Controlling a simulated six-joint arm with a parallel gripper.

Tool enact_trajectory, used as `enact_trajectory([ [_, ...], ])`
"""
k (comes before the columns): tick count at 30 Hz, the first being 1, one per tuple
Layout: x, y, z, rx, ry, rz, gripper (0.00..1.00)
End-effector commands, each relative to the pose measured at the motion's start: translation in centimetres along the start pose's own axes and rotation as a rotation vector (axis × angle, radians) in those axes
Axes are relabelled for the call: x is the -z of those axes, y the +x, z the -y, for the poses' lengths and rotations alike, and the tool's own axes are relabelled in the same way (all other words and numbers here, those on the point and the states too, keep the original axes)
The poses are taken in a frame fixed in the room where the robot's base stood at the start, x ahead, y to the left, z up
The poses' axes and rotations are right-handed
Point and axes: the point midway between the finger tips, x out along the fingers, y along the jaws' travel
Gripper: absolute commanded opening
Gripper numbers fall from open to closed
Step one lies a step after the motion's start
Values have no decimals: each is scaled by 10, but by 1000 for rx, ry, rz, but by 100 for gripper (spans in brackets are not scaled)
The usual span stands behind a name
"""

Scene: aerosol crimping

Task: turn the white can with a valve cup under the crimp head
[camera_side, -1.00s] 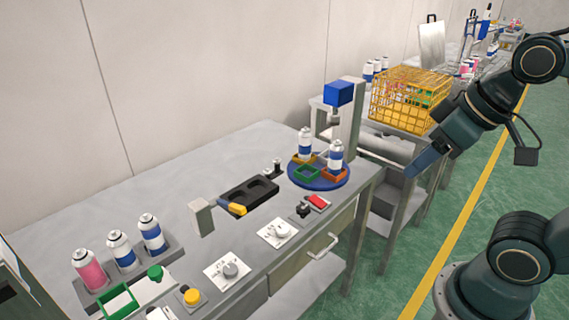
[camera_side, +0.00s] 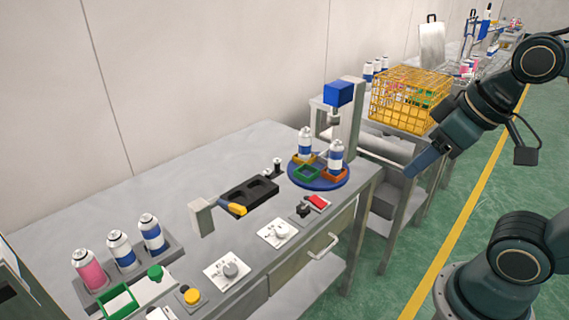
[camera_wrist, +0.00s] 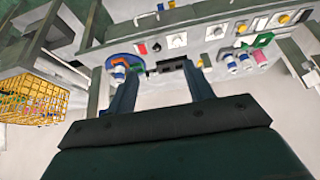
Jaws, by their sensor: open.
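The blue turntable (camera_side: 325,186) is at the right end of the bench. It carries coloured nests, including an empty green nest (camera_side: 307,174) and an orange nest (camera_side: 337,175). One white can with a blue band (camera_side: 305,145) stands upright at the back left of the disc. Another white, blue-banded can (camera_side: 336,157) stands in the orange nest. Valve cups are too small to make out. The blue crimp head (camera_side: 339,93) hangs on a grey post above the disc. My gripper (camera_wrist: 160,68) is open and empty, well right of the turntable in the side view (camera_side: 410,173).
A black knob (camera_side: 303,211) and red button (camera_side: 318,201) sit in front of the disc. A yellow wire basket (camera_side: 410,98) stands behind. Space around my gripper is clear.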

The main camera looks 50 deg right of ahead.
Motion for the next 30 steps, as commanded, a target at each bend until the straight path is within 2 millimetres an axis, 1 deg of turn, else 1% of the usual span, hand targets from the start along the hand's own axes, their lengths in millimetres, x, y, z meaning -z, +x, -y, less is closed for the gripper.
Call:
enact_trajectory([
  [3, 0, 0, 0, 0, 0, 0, 52],
  [5, 0, 0, 0, 0, 0, 0, 58],
  [10, 3, 1, 0, -1, -7, 6, 58],
  [14, 12, 3, -1, -1, -25, 24, 58],
  [17, 23, 7, -1, -2, -49, 45, 58],
  [23, 52, 21, -4, 0, -116, 102, 58],
  [30, 88, 48, -8, 10, -204, 176, 58],
])
